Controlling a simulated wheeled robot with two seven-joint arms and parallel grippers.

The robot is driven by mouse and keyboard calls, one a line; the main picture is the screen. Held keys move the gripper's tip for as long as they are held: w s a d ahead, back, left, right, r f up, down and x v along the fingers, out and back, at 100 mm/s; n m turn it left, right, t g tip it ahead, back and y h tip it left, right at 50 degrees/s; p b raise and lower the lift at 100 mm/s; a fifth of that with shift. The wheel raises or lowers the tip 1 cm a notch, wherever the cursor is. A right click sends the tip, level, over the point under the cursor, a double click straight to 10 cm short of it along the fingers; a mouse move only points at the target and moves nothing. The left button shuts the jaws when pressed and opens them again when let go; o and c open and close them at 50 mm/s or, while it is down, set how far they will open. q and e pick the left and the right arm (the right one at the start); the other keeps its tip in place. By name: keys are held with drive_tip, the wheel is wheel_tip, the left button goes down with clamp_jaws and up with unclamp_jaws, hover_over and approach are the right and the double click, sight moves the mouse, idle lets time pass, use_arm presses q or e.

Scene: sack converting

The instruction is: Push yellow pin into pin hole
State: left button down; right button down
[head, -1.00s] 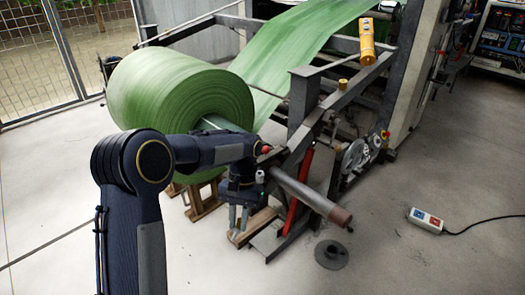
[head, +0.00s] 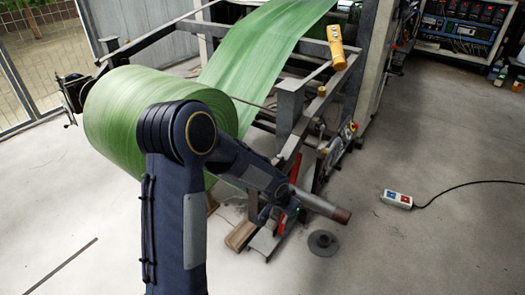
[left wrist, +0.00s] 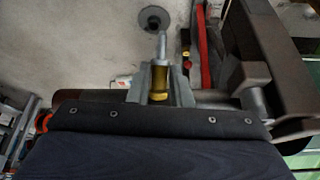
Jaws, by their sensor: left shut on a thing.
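The yellow pin (left wrist: 158,84) shows in the left wrist view with its brass-coloured body between my left gripper's fingers. Its grey shank points away from the palm. My left gripper (left wrist: 161,70) is shut on it. In the head view my left gripper is low beside the machine's near corner, mostly hidden by my arm. The pin is not visible there, and I cannot make out the pin hole in either view. My right gripper is in neither view.
A large green roll (head: 125,115) feeds a web into the machine frame (head: 290,110). A bar with a brown end (head: 322,205) sticks out near my forearm. A dark round disc (head: 322,243) and a socket box (head: 397,199) lie on the floor.

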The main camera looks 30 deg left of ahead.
use_arm(q)
drive_tip(key=a+r+n+t+p, duration=0.1)
drive_tip(key=a+r+t+p, duration=0.3)
drive_tip(key=r, duration=0.4)
drive_tip(key=a+r+t+p, duration=0.4)
drive_tip(key=a+r, duration=0.1)
drive_tip(key=r, duration=0.2)
drive_tip(key=shift+w+a+r+n+t+p, duration=0.15)
drive_tip(key=shift+r+n+t+p, duration=0.15)
drive_tip(key=shift+r+n+p, duration=0.1)
wheel_tip(320, 180, down, 6)
drive_tip(key=b, duration=0.6)
drive_tip(key=shift+s+b, duration=0.2)
drive_tip(key=shift+b, duration=0.2)
drive_tip(key=shift+f, duration=0.1)
drive_tip(key=shift+b, duration=0.5)
idle(0.8)
drive_tip(key=shift+f+b, duration=1.15)
drive_tip(key=shift+f, duration=0.05)
